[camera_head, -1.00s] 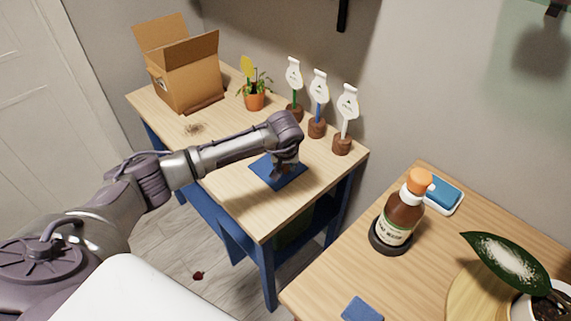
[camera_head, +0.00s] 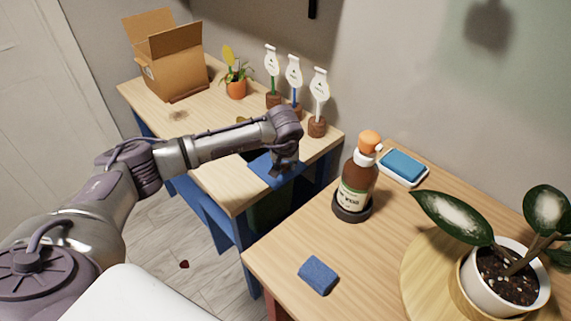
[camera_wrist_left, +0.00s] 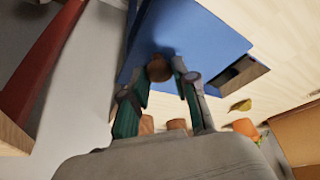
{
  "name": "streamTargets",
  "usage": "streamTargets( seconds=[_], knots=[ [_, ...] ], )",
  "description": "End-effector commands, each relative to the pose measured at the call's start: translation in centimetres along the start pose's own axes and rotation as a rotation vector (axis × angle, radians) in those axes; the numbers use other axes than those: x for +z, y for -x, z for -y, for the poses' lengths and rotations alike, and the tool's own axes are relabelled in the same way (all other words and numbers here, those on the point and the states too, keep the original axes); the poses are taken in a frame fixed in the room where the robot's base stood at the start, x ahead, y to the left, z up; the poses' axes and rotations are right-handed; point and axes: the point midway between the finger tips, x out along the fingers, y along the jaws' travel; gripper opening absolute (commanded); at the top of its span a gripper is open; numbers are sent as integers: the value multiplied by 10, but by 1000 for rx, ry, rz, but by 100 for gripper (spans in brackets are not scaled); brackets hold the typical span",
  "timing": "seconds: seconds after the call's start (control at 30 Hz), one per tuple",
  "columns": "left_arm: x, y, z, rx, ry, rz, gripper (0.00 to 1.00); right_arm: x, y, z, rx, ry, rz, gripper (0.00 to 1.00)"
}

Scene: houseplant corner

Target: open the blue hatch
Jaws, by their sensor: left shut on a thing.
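The blue hatch (camera_head: 262,168) is a flat panel on the wooden top of the far table, near its front right edge. It also fills the upper middle of the left wrist view (camera_wrist_left: 205,42). A small round copper-coloured knob (camera_wrist_left: 158,68) stands on it. My left gripper (camera_head: 284,168) reaches down over the hatch and is shut on the knob, its fingers (camera_wrist_left: 158,78) on either side. A dark opening (camera_wrist_left: 238,76) shows along one side of the hatch, partly hidden by my arm in the head view. My right gripper is not in view.
On the far table stand an open cardboard box (camera_head: 172,75), a small potted plant (camera_head: 236,88) and several plant tags in brown bases. The nearer table (camera_head: 290,235) holds a brown bottle (camera_head: 358,185), a blue sponge (camera_head: 318,275), a blue-and-white pad (camera_head: 403,166) and a large-leaved plant.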

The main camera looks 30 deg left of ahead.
Motion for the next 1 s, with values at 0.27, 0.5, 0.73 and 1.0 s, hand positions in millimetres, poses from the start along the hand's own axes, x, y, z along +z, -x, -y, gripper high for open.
streamTargets(
  seconds=[0.27, 0.5, 0.73, 1.0],
  knots=[
    [1, 0, 0, 0, 0, 1, 50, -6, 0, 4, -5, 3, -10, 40],
    [1, 0, -1, 1, -1, 2, 53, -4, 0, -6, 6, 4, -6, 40],
    [0, 13, 0, 1, -1, -1, 53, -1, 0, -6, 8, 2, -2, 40],
    [0, 69, -1, 3, -2, -3, 53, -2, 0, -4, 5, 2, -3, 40]
  ],
)
